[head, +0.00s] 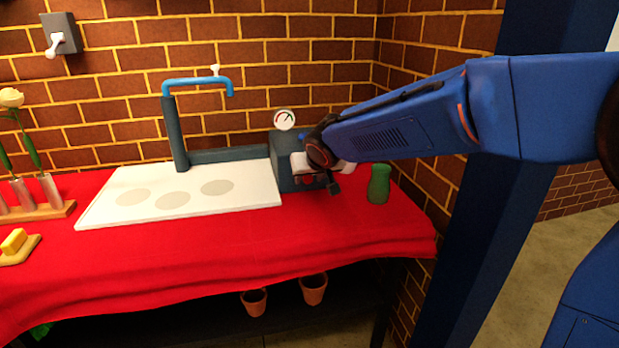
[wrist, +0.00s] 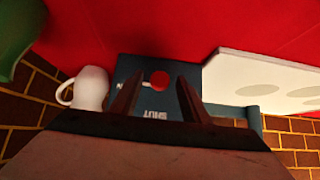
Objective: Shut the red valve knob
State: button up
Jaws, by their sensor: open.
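The red valve knob (wrist: 160,78) is round and sits on the face of a dark blue-grey box (wrist: 130,70) in the wrist view. White letters reading SHUT show on the box below the knob. Other lettering, partly hidden by a finger, lies left of it, and a short pale mark at the knob points that way. My gripper (wrist: 160,82) is open, with one finger on each side of the knob in the picture. I cannot tell if they touch it. In the head view my gripper is in front of the box (head: 285,150) and mostly hides the knob.
A white mug (wrist: 91,88) stands close beside the box, and a green vase (head: 379,184) stands further right. A round gauge (head: 284,119) tops the box. A white board (head: 255,196) lies left on the red cloth (head: 200,260), under a blue spout (head: 195,82).

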jog(key=c, duration=1)
jog(key=n+h, duration=0.1)
jog(key=t+h, duration=0.1)
jog(key=shift+s+a+f+n+h, duration=0.1)
jog(key=shift+a+n+h, duration=0.3)
jog(key=h, duration=0.1)
jog(key=n+t+h, duration=0.1)
jog(key=shift+s+a+f+n+h, duration=0.1)
jog(key=shift+a+f+n+h, duration=0.1)
jog(key=shift+n+h, duration=0.1)
jog(key=n+t+h, duration=0.2)
jog(key=shift+a+f+h, duration=0.2)
jog(key=shift+f+h, duration=0.05)
jog(key=shift+h, duration=0.15)
jog(key=shift+f+n+t+h, duration=0.25)
jog(key=shift+n+t+h, duration=0.75)
jog(key=shift+n+h, duration=0.2)
